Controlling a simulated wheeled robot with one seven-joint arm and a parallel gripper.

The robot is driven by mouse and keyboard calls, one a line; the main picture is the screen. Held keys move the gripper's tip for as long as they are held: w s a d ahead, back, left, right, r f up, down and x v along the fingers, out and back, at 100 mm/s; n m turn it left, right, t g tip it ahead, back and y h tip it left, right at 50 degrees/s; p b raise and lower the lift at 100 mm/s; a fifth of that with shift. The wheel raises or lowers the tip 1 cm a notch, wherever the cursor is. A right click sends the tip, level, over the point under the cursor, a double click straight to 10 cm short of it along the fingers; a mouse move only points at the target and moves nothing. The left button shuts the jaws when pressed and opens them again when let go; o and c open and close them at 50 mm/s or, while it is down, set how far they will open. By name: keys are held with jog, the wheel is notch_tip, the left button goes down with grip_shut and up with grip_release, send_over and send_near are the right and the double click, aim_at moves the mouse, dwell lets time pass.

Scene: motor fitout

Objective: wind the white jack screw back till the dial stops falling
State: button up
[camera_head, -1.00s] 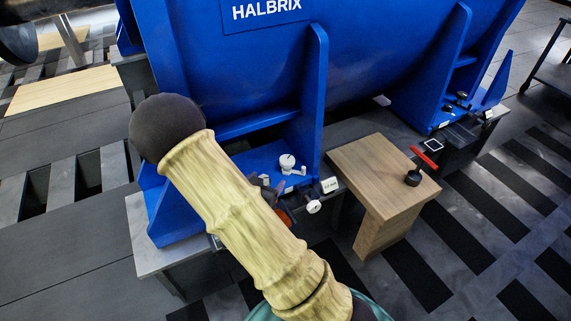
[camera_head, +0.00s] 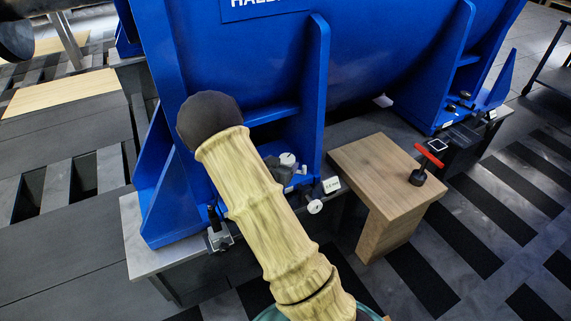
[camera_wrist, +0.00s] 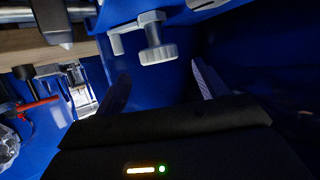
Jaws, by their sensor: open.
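A white round knob (camera_head: 314,206), which looks like the jack screw, sticks out from the front edge of the blue motor foot in the head view. A pale capped fitting (camera_head: 287,160) stands upright on the foot. In the wrist view a pale screw-like fitting with a ribbed head (camera_wrist: 158,53) is just beyond my gripper (camera_wrist: 161,82). My gripper is open, its two fingers apart with nothing between them. My own arm hides it in the head view.
A metal fitting (camera_head: 218,232) sits at the plinth's left edge. The blue motor housing (camera_head: 390,60) and upright rib (camera_head: 315,95) close in the space behind.

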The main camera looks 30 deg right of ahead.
aim_at(287, 159)
jog(key=b+x, duration=0.1)
jog(key=x, duration=0.3)
jog(key=shift+w+d+f, duration=0.1)
jog(key=c, duration=1)
jog(key=shift+d+n+t+y+b, duration=0.1)
jog(key=shift+n+t+y+b, duration=0.2)
jog(key=shift+n+y+b, duration=0.1)
